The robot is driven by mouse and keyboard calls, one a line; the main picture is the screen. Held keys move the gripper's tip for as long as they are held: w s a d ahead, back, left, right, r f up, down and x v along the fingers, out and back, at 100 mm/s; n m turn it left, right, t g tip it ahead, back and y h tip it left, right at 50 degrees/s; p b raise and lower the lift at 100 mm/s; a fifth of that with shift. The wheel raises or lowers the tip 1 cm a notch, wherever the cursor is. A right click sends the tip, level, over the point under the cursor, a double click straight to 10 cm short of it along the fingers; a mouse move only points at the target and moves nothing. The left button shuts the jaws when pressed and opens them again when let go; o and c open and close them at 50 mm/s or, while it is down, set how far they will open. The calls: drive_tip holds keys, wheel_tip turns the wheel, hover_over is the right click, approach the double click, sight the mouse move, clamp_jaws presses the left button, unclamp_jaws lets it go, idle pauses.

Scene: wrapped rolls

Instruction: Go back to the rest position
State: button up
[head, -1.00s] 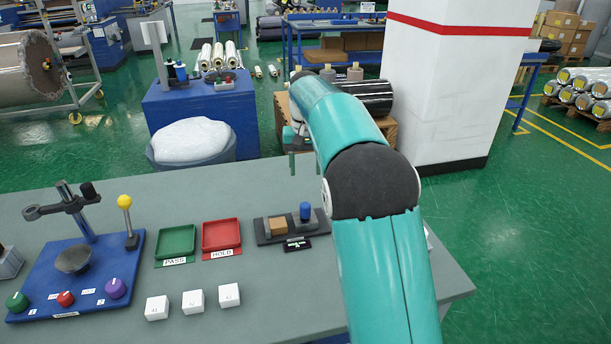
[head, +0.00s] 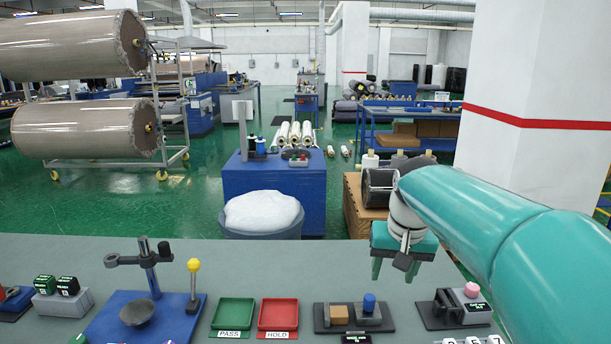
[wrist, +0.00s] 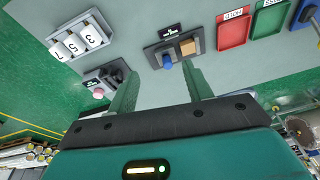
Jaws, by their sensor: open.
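My gripper (head: 394,270) is at the end of my teal arm, raised above the far right part of the grey table (head: 230,258) in the head view. Its two teal fingers point down. In the wrist view the gripper (wrist: 162,88) shows both fingers apart with nothing held between them. Beyond the fingers stands a dark holder (wrist: 170,48) with a blue cylinder and a tan block, apart from the fingers.
A green PASS tray (head: 233,314) and a red HOLD tray (head: 278,314) lie on the table. A blue fixture (head: 180,315) with a yellow-knobbed lever stands left. A white-filled bin (head: 262,212) and a blue cabinet (head: 300,180) stand behind. A white pillar (head: 535,90) is at right.

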drive_tip(key=s+f+t, duration=0.1)
drive_tip(key=s+f, duration=0.2)
drive_tip(key=s, duration=0.7)
drive_tip(key=s+a+f+n+t, duration=0.1)
drive_tip(key=s+f+t, duration=0.1)
drive_tip(key=s, duration=0.9)
drive_tip(key=shift+a+f, duration=0.25)
drive_tip(key=shift+f, duration=0.35)
